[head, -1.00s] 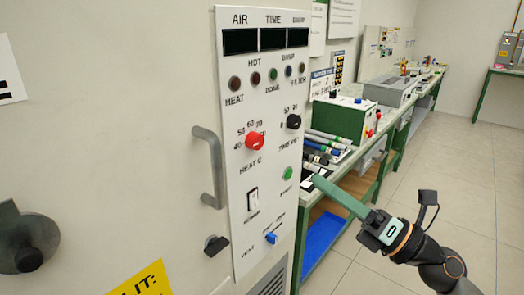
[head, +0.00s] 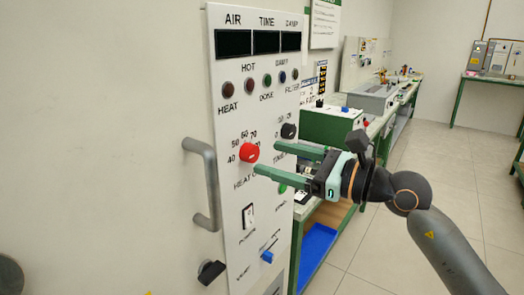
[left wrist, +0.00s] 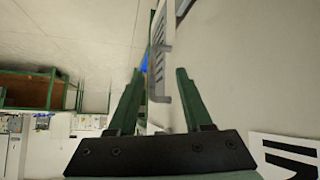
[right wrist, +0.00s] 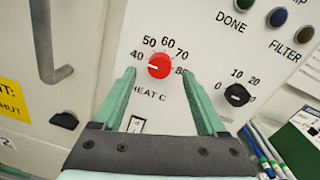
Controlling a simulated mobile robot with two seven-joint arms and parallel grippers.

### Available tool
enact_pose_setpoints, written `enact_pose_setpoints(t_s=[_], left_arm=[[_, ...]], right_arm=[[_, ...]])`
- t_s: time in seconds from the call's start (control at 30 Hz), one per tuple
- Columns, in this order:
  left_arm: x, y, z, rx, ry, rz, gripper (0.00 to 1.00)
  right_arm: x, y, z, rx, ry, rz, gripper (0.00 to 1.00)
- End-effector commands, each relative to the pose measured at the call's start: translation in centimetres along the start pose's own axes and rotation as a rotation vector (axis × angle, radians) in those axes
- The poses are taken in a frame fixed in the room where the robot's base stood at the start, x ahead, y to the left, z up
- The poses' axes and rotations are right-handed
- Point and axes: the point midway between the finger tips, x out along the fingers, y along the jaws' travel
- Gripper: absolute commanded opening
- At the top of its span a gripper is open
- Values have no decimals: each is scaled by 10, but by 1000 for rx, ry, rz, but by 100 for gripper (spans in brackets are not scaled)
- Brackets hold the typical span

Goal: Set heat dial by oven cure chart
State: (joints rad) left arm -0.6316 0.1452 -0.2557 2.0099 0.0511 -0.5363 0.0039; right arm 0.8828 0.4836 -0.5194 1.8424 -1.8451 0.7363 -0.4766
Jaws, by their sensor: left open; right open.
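The red heat dial (head: 249,152) sits on the white oven panel (head: 232,190), with a scale from 40 to 80. In the right wrist view its white mark on the red dial (right wrist: 159,66) points left, near or just below 40. My right gripper (head: 268,158) is open in front of the panel, its fingertips close to the dial. In the right wrist view the fingers (right wrist: 158,74) stand either side of the dial; contact cannot be told. My left gripper (left wrist: 158,74) is open and empty, away from the dial. No cure chart is readable.
A black time dial (head: 288,131) is just right of the heat dial. A grey door handle (head: 205,185) projects at the left. A blue switch (head: 267,257) and black latch (head: 210,272) are lower. A green-legged bench (head: 345,185) stands behind at right.

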Motion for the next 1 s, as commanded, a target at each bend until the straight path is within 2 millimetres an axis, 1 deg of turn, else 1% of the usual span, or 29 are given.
enact_pose_setpoints(t_s=[0.03, 0.2, 0.37, 0.6, 1.0], left_arm=[[-1, 0, -2, 0, 1, 0, 50], [0, 0, -8, 1, 13, 0, 50], [0, 0, -10, 0, 19, -1, 50], [0, 0, -9, -1, 17, -2, 50], [-2, 0, -2, -4, 2, -3, 50]], right_arm=[[10, 0, 2, 0, -1, 2, 75], [29, 0, 1, 1, -1, 0, 75], [36, 0, 0, 1, -1, 0, 75], [36, 0, 0, 0, -1, 0, 75], [36, 0, 0, 1, -1, 0, 30]])
